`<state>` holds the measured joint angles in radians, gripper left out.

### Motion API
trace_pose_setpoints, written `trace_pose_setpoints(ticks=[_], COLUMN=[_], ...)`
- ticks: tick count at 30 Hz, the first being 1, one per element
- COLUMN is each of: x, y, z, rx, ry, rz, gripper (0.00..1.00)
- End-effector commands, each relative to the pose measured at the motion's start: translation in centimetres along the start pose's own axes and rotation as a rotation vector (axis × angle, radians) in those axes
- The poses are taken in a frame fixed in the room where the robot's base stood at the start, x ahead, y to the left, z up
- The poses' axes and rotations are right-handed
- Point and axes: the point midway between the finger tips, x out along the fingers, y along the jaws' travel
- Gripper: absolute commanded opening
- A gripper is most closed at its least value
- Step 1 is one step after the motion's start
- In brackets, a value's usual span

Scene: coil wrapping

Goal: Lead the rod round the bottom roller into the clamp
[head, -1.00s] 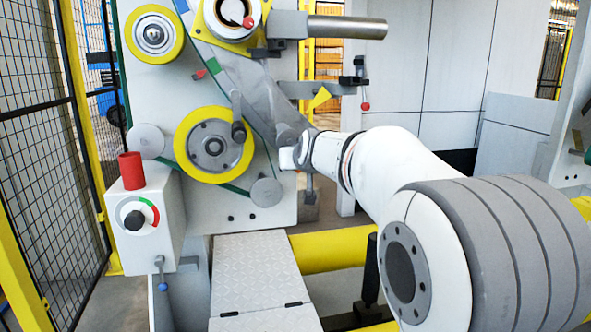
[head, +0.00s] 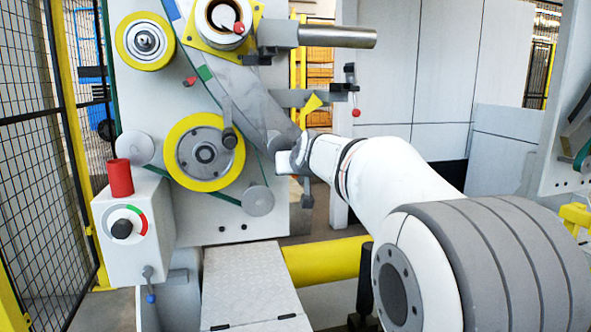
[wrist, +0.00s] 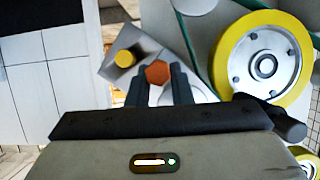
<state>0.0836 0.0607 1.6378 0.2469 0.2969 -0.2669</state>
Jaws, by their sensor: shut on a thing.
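The bottom roller (head: 204,152) is a yellow-rimmed wheel with a grey hub on the machine's front, left of my gripper in the head view. It also shows at the right of the wrist view (wrist: 262,65). My gripper (head: 285,163) is just right of the roller, apart from it. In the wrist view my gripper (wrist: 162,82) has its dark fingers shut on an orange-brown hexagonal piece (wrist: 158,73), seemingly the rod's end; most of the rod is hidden. A wide grey band (head: 235,85) runs down from the top roll to my gripper. I cannot tell which part is the clamp.
A dark handle (head: 229,138) sticks out in front of the roller. Small grey rollers sit at its lower right (head: 258,200) and left (head: 135,147). A control box (head: 135,230) with a red cylinder (head: 121,177) stands at lower left. A yellow beam (head: 325,262) runs low behind my arm.

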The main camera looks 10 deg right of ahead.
Motion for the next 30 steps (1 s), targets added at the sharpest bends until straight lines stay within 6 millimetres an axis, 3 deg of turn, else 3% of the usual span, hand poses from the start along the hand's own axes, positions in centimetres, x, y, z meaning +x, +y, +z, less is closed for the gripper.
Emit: trace_pose_setpoints(ticks=[8,30], x=[-0.1,-1.9], y=[0.2,2.6], z=[-0.3,-4.3], rx=[0.001,0.001], ry=[0.002,0.002], rz=[0.001,0.001], gripper=[0.00,0.00])
